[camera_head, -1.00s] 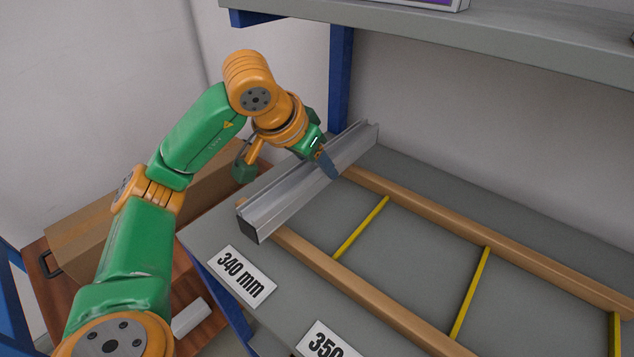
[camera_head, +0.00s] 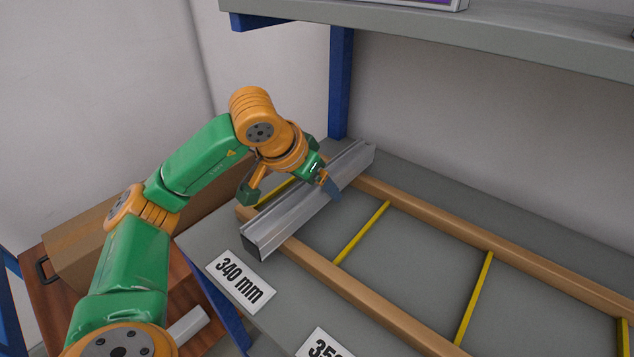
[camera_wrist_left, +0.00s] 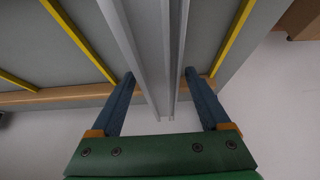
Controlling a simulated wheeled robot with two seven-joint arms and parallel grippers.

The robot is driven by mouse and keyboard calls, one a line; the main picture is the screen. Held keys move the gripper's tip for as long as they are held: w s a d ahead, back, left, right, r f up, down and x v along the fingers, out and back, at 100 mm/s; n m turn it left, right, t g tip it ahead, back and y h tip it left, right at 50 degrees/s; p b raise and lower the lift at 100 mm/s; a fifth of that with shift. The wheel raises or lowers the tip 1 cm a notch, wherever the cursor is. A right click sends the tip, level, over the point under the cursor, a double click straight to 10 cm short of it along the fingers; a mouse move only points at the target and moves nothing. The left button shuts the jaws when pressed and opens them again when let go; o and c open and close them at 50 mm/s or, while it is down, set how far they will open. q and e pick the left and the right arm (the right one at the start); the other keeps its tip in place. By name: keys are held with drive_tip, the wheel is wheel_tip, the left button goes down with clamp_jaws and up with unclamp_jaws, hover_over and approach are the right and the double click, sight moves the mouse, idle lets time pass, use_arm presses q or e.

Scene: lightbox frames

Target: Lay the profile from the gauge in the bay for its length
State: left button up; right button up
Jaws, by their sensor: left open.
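The profile (camera_head: 300,212), a long silver aluminium bar with a dark end cap, lies across the two wooden rails in the bay behind the 340 mm label (camera_head: 240,279). In the left wrist view the profile (camera_wrist_left: 150,50) runs between two yellow strips, apart from both. My left gripper (camera_head: 331,188) is over the far half of the profile. In the left wrist view its open fingers (camera_wrist_left: 160,75) straddle the profile with a gap on each side. My right gripper is not in view. The gauge cannot be made out.
The front rail (camera_head: 345,288) and back rail (camera_head: 470,228) carry yellow dividers (camera_head: 362,232); the bays to the right look empty. A second, partly cut-off label (camera_head: 325,346) stands in front. A grey shelf (camera_head: 480,38) overhangs the back, with a blue post (camera_head: 340,85).

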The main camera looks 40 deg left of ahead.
use_arm(q)
drive_tip(key=shift+s+r, duration=0.1)
drive_tip(key=shift+r, duration=0.3)
drive_tip(key=p+v, duration=0.2)
drive_tip(key=v, duration=0.9)
drive_tip(key=shift+r, duration=0.1)
drive_tip(key=shift+s+r, duration=0.15)
drive_tip(key=shift+p, duration=0.3)
